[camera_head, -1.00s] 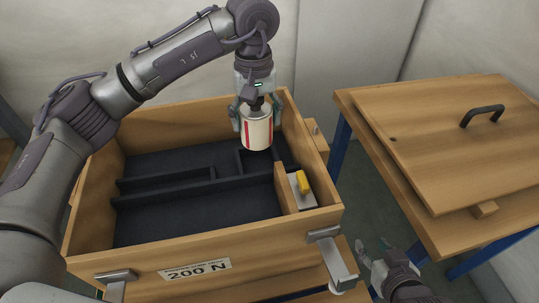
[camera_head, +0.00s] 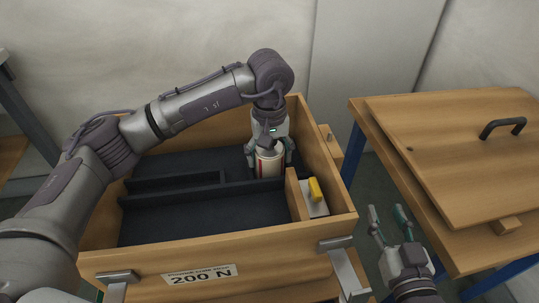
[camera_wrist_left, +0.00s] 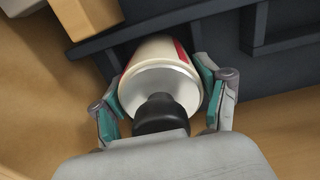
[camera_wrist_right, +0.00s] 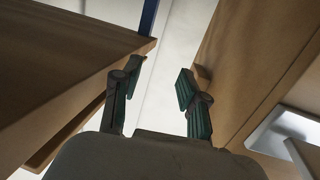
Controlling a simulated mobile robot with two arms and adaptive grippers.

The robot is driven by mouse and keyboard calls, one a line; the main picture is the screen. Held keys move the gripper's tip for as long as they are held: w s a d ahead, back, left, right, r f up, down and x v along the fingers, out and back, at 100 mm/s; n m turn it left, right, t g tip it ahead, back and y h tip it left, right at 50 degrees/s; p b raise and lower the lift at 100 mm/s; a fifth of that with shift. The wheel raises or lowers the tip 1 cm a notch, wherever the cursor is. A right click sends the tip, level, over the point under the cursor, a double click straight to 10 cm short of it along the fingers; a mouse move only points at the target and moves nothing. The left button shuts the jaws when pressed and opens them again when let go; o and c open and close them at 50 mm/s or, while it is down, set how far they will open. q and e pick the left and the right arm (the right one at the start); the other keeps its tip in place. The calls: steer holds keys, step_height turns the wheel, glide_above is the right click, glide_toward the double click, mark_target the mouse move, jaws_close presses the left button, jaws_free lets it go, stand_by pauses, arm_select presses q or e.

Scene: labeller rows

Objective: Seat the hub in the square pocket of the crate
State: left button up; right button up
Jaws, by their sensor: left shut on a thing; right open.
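The hub (camera_head: 269,166), a cream cylinder with a red stripe, is upright at the back right inside the wooden crate (camera_head: 130,256). My left gripper (camera_head: 269,157) is shut on its sides from above. In the left wrist view the hub (camera_wrist_left: 160,82) shows a silver top and black knob between the fingers, beside dark divider walls. The hub's lower end is hidden behind a divider in the head view, at the square pocket. I cannot tell whether it touches the pocket floor. My right gripper (camera_head: 387,213) is open and empty, right of the crate.
Dark dividers (camera_head: 175,181) split the crate floor. A yellow-handled thing (camera_head: 314,189) sits in a wooden side compartment at the right. A lid with a black handle (camera_head: 502,127) lies on the right table. Metal latches (camera_head: 336,243) are on the crate's front.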

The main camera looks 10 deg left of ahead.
steer(key=shift+r, duration=0.1)
arm_select(q)
steer(key=o, duration=1.3)
arm_select(e)
steer(key=shift+r, duration=0.15)
arm_select(q)
steer(key=shift+r, duration=0.2)
step_height(320, 180, up, 11)
steer(key=p, duration=0.2)
steer(key=shift+f+p, duration=0.15)
steer(key=shift+p, duration=0.2)
steer(key=shift+r, duration=0.5)
arm_select(e)
steer(key=s+d+f+g+h, duration=0.2)
steer(key=s+f+g, duration=0.4)
steer(key=f, duration=0.4)
steer(key=shift+s+d+f+g, duration=0.2)
steer(key=shift+s+d+g, duration=0.1)
steer(key=shift+d+g, duration=0.4)
steer(key=shift+a, duration=0.1)
